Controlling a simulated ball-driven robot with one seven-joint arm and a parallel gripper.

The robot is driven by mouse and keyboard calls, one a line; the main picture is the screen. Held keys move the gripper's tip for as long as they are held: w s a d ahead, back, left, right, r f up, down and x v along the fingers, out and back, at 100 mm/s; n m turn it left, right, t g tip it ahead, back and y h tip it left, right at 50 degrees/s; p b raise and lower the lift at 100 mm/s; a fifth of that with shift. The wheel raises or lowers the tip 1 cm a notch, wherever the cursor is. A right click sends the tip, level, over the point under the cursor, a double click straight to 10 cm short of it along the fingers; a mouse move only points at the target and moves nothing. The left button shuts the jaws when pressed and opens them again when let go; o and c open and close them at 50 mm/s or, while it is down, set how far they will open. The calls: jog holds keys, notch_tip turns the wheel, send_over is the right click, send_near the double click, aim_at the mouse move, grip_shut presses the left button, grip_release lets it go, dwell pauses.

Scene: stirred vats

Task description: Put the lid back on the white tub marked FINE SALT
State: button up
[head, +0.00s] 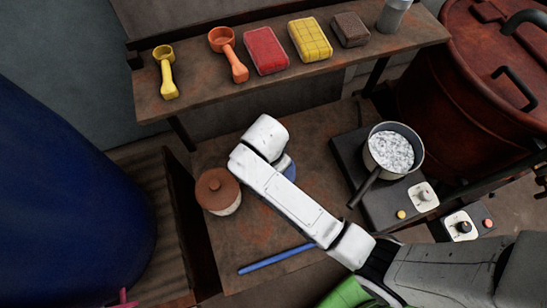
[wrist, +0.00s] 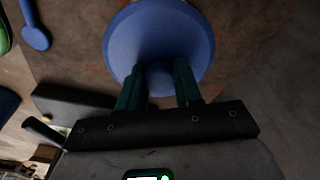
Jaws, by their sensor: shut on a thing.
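My gripper (wrist: 160,75) is shut on the round blue lid (wrist: 160,30) at its near side, seen from above in the wrist view. In the head view only a sliver of the blue lid (head: 290,170) shows beside my white arm, over the bench; the fingers are hidden there. A pale tub (head: 228,208) with a brown lid (head: 217,187) stands left of my arm. I can read no FINE SALT marking. Whether a tub lies under the blue lid cannot be seen.
A pot of white contents (head: 393,150) stands on a hotplate at right. A blue-handled utensil (head: 276,258) lies at the bench front. The shelf behind holds a yellow scoop (head: 166,72), an orange scoop (head: 229,55) and several blocks. A red vat (head: 470,65) and a blue drum (head: 65,190) flank the bench.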

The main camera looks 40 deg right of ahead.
jog(key=o, duration=1.1)
jog(key=shift+o, duration=0.5)
jog(key=o, duration=0.4)
jog(key=shift+r, duration=0.1)
jog(key=shift+r, duration=3.45)
grip_shut()
